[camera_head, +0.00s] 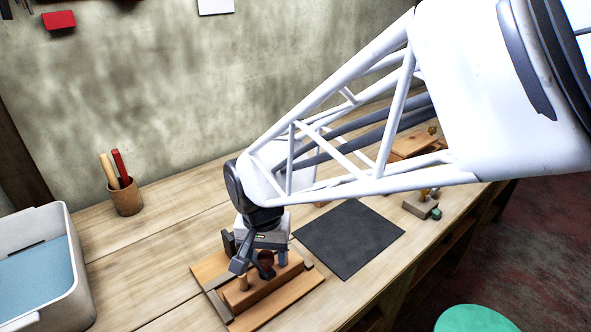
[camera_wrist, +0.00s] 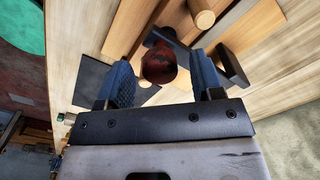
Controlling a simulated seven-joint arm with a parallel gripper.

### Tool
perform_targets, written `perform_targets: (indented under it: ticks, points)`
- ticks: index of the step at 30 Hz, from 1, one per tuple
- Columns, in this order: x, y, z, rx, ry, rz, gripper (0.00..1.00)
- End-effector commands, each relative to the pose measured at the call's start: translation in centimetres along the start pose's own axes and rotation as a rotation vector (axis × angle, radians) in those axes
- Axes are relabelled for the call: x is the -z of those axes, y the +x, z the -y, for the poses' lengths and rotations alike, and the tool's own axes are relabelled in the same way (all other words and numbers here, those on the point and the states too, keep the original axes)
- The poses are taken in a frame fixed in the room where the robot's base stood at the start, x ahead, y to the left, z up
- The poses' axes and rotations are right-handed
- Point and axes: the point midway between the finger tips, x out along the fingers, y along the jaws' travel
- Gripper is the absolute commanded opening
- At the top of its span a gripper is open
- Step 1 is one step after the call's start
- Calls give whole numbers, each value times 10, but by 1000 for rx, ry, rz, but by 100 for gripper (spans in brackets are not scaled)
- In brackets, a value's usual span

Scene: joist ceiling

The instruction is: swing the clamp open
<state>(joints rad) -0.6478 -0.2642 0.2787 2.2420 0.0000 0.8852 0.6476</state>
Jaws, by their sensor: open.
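The clamp shows as a dark red knob (camera_wrist: 159,64) on a dark metal arm (camera_wrist: 184,50) in the wrist view. It sits at a wooden fixture (camera_head: 275,311) made of a base board and a raised block, with a light round peg (camera_head: 243,283). My gripper (camera_wrist: 163,72) is open, with one blue-padded finger on each side of the knob. The knob lies between the fingers; I cannot tell whether either finger touches it. In the head view the knob (camera_head: 265,259) is under my gripper, and my wrist hides much of the clamp.
A black mat (camera_head: 348,238) lies right of the fixture. A wooden cup (camera_head: 125,199) with red and tan handles stands at the back left. A white bin (camera_head: 70,278) with a blue inside is at the left. A green round top (camera_head: 475,318) is beyond the bench's front edge.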

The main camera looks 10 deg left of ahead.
Motion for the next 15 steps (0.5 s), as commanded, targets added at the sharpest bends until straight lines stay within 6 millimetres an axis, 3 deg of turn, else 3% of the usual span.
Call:
perform_targets:
  ticks: [5,15]
  points:
    - [0,0,0,0,0,0,60]
    - [0,0,0,0,0,0,8]
